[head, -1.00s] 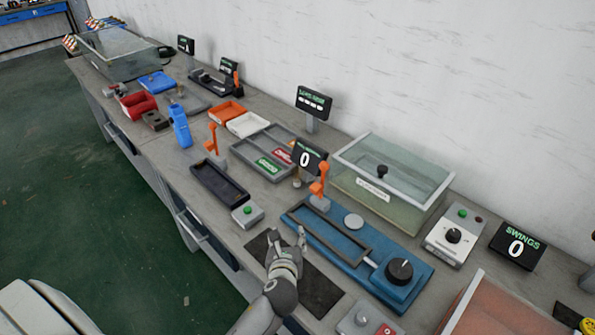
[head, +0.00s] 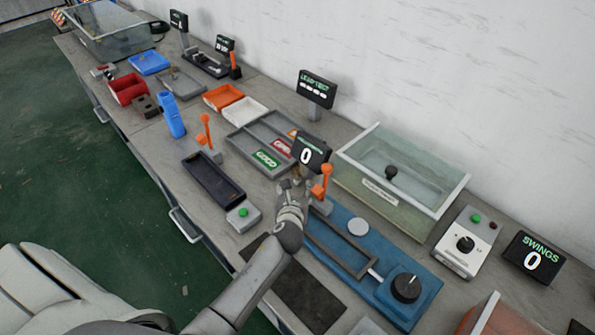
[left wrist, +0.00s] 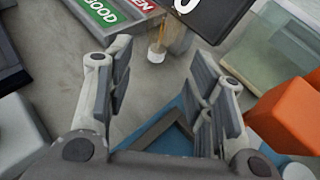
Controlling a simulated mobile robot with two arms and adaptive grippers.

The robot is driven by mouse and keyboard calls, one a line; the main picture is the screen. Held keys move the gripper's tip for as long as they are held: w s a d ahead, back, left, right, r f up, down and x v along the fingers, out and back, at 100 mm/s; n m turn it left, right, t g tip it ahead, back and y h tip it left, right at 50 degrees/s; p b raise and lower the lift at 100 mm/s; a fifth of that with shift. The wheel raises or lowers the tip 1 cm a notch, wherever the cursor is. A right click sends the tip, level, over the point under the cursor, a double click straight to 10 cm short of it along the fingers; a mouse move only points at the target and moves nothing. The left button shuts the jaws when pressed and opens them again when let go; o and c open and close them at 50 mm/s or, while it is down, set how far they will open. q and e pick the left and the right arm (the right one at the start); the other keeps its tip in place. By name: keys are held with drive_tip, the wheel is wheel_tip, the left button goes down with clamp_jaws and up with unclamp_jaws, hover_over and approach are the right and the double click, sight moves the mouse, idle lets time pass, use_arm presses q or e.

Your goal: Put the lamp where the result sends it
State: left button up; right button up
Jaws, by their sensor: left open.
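In the left wrist view a small upright piece (left wrist: 156,52), pale at the base with a brass-coloured band, stands on the bench by the counter post; it may be the lamp, but it is too small to be sure. My left gripper (head: 292,184) is open and empty, pointing at it, with the piece ahead between the fingers. A grey two-part tray (head: 245,141) holds a green GOOD label (head: 266,159) and a red label (head: 281,147), apparently OPEN. The test display (head: 316,88) shows small white marks I cannot read. My right gripper is out of view.
A black counter (head: 311,153) reading 0 and an orange lever (head: 321,185) stand close beside the left gripper. A blue fixture (head: 413,311) and a clear-lidded tank (head: 440,202) lie to the right. A dark tray (head: 205,185) is to the left.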

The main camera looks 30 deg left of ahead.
sight(297, 173)
use_arm(q)
drive_tip(key=shift+w+a, duration=0.25)
drive_tip(key=shift+w, duration=0.35)
drive_tip(key=shift+w+a+f, duration=0.15)
drive_tip(key=shift+w, duration=0.1)
drive_tip(key=shift+w+a, duration=0.15)
drive_tip(key=shift+w, duration=0.25)
drive_tip(key=w, duration=0.1)
drive_tip(key=w+a, duration=0.1)
drive_tip(key=w, duration=0.1)
drive_tip(key=shift+w+a, duration=0.1)
drive_tip(key=shift+a, duration=0.05)
drive_tip(key=shift+w+a+f, duration=0.15)
drive_tip(key=shift+w+f, duration=0.05)
drive_tip(key=shift+w, duration=0.15)
drive_tip(key=shift+r, duration=0.1)
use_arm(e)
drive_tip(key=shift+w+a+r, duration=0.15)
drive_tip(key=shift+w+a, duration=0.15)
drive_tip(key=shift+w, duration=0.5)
use_arm(q)
drive_tip(key=c, duration=0.7)
drive_tip(key=shift+c, duration=0.2)
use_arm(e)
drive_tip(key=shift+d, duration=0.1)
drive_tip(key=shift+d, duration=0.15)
